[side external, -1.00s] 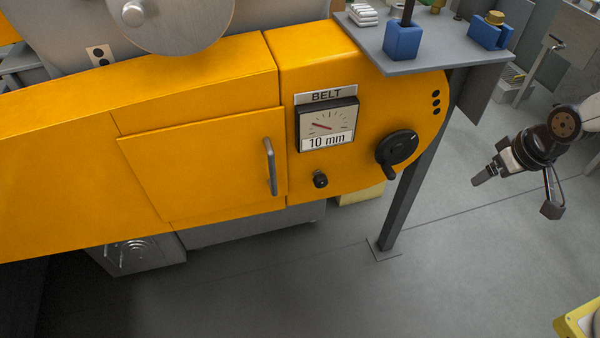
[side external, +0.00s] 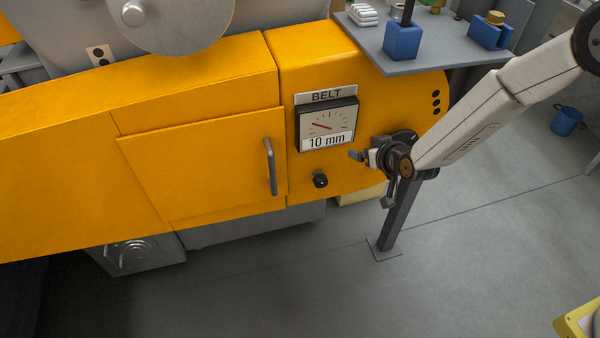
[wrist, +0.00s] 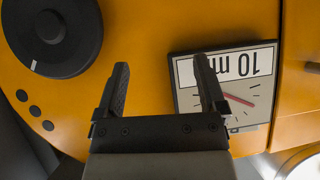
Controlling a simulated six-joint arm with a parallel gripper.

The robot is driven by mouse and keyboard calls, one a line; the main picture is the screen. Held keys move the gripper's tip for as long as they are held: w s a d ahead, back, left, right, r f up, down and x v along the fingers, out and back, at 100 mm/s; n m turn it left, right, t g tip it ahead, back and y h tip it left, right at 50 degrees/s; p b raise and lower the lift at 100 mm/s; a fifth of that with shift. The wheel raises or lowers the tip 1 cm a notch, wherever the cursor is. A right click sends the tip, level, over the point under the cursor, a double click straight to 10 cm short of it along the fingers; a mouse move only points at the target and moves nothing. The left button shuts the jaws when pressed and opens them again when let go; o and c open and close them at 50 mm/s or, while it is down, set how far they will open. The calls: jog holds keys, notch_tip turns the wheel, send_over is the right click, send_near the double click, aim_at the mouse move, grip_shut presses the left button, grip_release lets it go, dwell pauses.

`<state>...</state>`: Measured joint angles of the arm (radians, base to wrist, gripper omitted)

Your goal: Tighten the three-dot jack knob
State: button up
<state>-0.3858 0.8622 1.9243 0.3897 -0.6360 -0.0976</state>
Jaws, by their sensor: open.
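The three-dot jack knob (side external: 408,136) is a black round dial on the yellow housing, below three black dots (side external: 436,103). In the side view my gripper and wrist cover much of it. In the wrist view the knob (wrist: 50,38) is at upper left with a white mark on its rim, and the dots (wrist: 35,111) lie below it. My gripper (side external: 372,179) is open and empty in front of the panel. In the wrist view my gripper (wrist: 161,66) points between the knob and the gauge, with neither finger around the knob.
The BELT gauge (side external: 327,124) reads 10 mm, its red needle left of centre. A small black knob (side external: 320,180) is below it. A door with a handle (side external: 270,166) is to the left. A grey shelf (side external: 440,62) with blue holders overhangs the knob, and a post (side external: 398,222) stands below.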

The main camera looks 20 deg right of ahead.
jog(key=w+a+f+t, duration=0.1)
jog(key=a+f+t, duration=0.2)
jog(key=a+f, duration=0.35)
jog(key=t+h, duration=0.1)
jog(key=t, duration=0.3)
send_near(322, 184)
jog(key=w, duration=0.2)
jog(key=shift+w, duration=0.4)
jog(key=shift+w, duration=0.1)
jog(key=shift+w, duration=3.85)
grip_shut()
jog(key=shift+m, duration=0.3)
